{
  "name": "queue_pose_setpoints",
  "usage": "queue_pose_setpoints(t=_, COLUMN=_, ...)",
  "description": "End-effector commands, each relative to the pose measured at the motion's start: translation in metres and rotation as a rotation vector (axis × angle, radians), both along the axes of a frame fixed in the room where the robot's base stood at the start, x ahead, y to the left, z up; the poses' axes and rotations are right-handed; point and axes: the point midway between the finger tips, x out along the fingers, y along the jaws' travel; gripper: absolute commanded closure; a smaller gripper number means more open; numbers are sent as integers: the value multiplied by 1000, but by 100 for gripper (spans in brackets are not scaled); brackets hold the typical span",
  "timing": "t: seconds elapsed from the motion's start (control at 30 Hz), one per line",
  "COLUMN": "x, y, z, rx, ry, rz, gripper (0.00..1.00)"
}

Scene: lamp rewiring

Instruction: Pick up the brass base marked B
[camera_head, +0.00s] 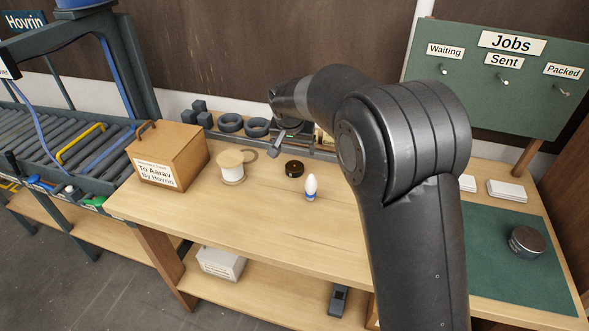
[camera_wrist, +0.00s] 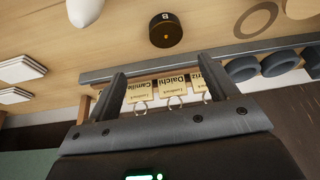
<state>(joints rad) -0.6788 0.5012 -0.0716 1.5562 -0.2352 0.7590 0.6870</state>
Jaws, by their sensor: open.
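In the head view my gripper (camera_head: 282,142) is just behind the base, partly hidden by my arm.
A white bulb with a blue foot (camera_head: 311,187) stands close to the base. A rail (camera_wrist: 260,47) and name tags (camera_wrist: 174,87) are near the fingers. A green mat (camera_head: 500,270) bears a dark round piece (camera_head: 527,241).

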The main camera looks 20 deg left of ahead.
Motion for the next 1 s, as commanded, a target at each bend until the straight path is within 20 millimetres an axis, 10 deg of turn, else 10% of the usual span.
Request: queue_pose_setpoints(t=1.0, x=44, y=16, z=-108, rx=-3, ry=-1, rz=4, gripper=21)
